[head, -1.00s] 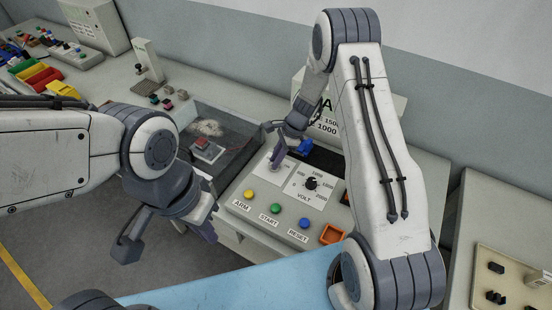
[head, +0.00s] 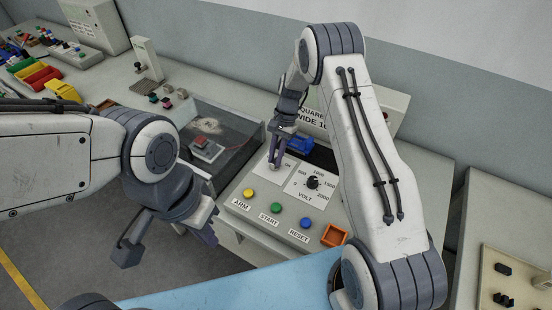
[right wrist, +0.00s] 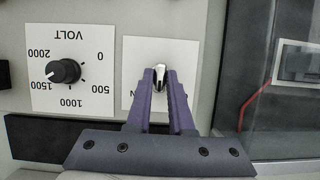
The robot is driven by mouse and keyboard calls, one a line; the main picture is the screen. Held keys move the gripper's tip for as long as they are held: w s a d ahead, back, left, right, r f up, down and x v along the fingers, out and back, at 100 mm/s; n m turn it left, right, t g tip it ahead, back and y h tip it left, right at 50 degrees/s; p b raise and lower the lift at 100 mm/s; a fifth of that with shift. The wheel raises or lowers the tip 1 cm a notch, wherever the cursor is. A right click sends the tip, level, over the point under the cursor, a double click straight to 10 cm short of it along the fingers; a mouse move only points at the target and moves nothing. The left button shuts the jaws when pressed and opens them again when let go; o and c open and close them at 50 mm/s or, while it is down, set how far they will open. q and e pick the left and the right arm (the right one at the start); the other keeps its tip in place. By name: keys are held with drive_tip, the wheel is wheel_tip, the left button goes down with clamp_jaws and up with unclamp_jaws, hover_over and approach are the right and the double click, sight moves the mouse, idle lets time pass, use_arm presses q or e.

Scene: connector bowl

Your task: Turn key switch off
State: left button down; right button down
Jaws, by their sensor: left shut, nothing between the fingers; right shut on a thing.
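The key switch (right wrist: 159,76) is a small silver key on a white label plate on the sloped control panel, beside the VOLT dial. In the right wrist view it stands between the fingertips of my right gripper (right wrist: 160,73), which is shut on it. The fingers hide most of the plate's lettering; only an "N" shows at the left, upside down. In the head view my right gripper (head: 274,162) points down onto the plate (head: 272,172), and the key is hidden there. My left gripper (head: 206,234) is shut and empty, left of the panel, beyond its front edge.
The black VOLT knob (head: 313,182) is close to the right gripper. Yellow ARM (head: 249,193), green START (head: 276,208) and blue RESET (head: 305,222) buttons line the panel front. An orange square frame (head: 334,235) is at the right. A glass-covered bay (head: 222,135) is at the left.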

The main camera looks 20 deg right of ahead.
drive_tip(key=n, duration=0.2)
drive_tip(key=n+h+b, duration=0.1)
drive_tip(key=n, duration=0.1)
drive_tip(key=shift+w+a+n+g+h, duration=0.15)
drive_tip(key=shift+n+g+h, duration=0.15)
drive_tip(key=shift+g, duration=0.1)
drive_tip(key=n, duration=0.2)
drive_tip(key=n+h+b, duration=0.1)
drive_tip(key=n, duration=0.1)
drive_tip(key=shift+a+h, duration=0.1)
drive_tip(key=shift+h, duration=0.2)
drive_tip(key=shift+n, duration=0.4)
drive_tip(key=c, duration=0.8)
unclamp_jaws()
drive_tip(key=shift+r, duration=0.1)
